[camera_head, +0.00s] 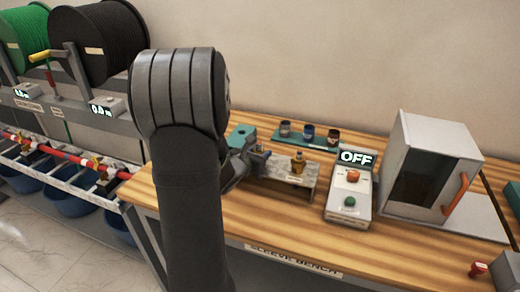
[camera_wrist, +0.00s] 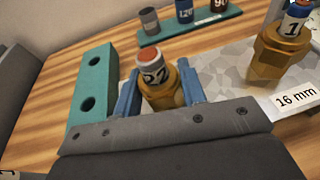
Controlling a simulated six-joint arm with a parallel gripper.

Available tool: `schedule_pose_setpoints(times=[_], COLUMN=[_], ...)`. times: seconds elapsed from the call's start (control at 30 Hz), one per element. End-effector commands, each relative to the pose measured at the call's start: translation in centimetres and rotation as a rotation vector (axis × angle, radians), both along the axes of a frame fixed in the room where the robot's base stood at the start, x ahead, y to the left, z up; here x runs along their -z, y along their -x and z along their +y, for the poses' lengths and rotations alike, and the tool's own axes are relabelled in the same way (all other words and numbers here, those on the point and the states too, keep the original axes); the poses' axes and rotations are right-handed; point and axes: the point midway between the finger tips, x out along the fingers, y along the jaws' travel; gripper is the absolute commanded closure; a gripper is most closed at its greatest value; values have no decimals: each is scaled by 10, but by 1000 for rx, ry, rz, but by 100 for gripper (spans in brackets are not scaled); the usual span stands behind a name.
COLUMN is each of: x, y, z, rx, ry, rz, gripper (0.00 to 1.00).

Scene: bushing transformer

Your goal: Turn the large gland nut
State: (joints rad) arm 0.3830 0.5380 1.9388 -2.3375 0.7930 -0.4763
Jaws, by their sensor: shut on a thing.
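A brass gland nut (camera_wrist: 163,95) shows in the wrist view, with a numbered white collar and an orange top above it. It stands upright between the two blue fingers of my gripper (camera_wrist: 160,90), which is shut on it. Its lower part is hidden by my gripper body. A second brass gland nut (camera_wrist: 278,55), with a collar marked 1, stands to the right, clear of the fingers, near a "16 mm" label (camera_wrist: 296,100). In the head view my gripper (camera_head: 258,155) is at the left end of the grey plate (camera_head: 290,180), and the second nut (camera_head: 298,162) stands right of it.
A teal block with two holes (camera_wrist: 92,90) lies just left of my fingers. A teal rack (camera_wrist: 195,33) with several labelled cups is behind. Right of the plate are a control box reading OFF (camera_head: 350,190) and a cabinet (camera_head: 432,165). The front wooden bench (camera_head: 270,225) is clear.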

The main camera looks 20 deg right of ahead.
Motion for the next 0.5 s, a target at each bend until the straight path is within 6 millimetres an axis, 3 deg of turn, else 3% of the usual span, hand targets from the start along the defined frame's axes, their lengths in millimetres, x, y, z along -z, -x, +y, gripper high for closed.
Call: schedule_pose_setpoints(times=[0.5], x=[-1], y=[0], z=[0], rx=[-156], ry=[0], rz=[-1], gripper=[85])
